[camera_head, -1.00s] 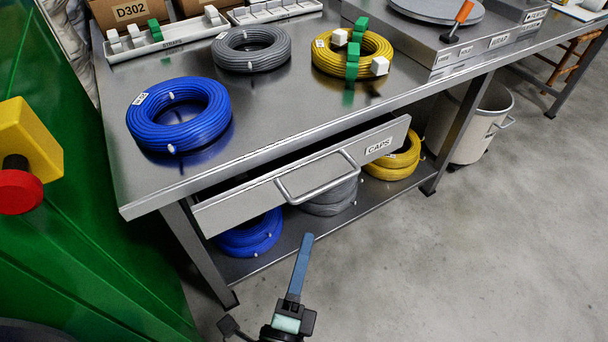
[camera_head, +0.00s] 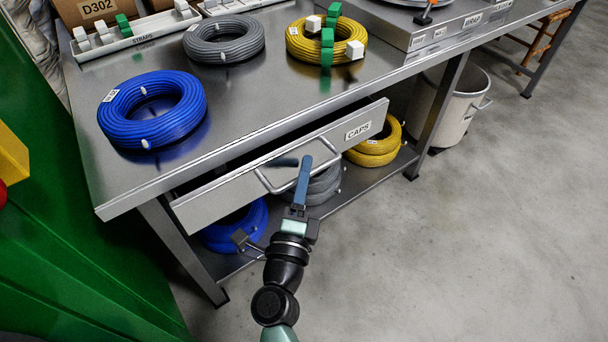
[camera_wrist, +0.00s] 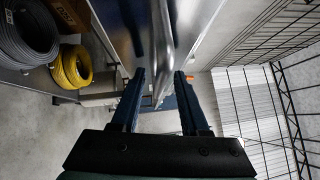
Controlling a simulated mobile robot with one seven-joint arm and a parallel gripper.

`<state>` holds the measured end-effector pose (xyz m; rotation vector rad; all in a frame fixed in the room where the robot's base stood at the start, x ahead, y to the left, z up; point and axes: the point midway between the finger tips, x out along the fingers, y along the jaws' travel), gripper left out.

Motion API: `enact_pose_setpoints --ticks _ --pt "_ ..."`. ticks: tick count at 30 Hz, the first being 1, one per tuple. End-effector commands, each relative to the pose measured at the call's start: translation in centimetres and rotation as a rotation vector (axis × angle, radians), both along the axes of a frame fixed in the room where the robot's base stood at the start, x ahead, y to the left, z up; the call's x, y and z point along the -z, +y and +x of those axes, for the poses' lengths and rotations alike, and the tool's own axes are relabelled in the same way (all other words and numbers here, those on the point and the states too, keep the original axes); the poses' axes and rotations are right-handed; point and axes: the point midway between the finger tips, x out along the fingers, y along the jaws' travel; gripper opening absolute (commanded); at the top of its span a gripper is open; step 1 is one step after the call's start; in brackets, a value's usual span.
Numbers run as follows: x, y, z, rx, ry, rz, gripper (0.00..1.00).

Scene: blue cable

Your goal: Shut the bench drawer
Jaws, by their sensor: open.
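The bench drawer has a grey front (camera_head: 215,203) with a CAPS label and stands partly pulled out under the steel bench top (camera_head: 240,100). Its bar handle (camera_head: 325,143) sticks out from the front. My gripper (camera_head: 294,164) is in front of the drawer at the handle, with its blue fingers apart and nothing gripped. In the wrist view the handle bar (camera_wrist: 162,40) runs lengthwise in line with the gap between my open fingers (camera_wrist: 161,88). Whether a finger touches the bar I cannot tell. My gripper hides part of the handle and drawer front.
On the bench top lie a blue cable coil (camera_head: 152,108), a grey coil (camera_head: 224,38) and a yellow coil (camera_head: 300,43). More coils lie on the lower shelf (camera_head: 350,182). A pale bin (camera_head: 455,110) stands behind the right leg. The floor at right is clear.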

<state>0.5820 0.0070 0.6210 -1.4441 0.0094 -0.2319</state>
Motion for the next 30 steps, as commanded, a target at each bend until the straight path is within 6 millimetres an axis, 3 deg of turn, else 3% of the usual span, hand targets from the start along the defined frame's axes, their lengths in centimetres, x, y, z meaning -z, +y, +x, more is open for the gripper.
enact_pose_setpoints --ticks 7,15,30 --pt "0.01 -0.04 0.07 0.0 0.001 0.0 0.45" --pt "0.0 -0.03 0.06 0.0 0.0 0.0 0.0" --pt "0.02 -0.01 0.04 0.0 0.0 0.0 0.0"
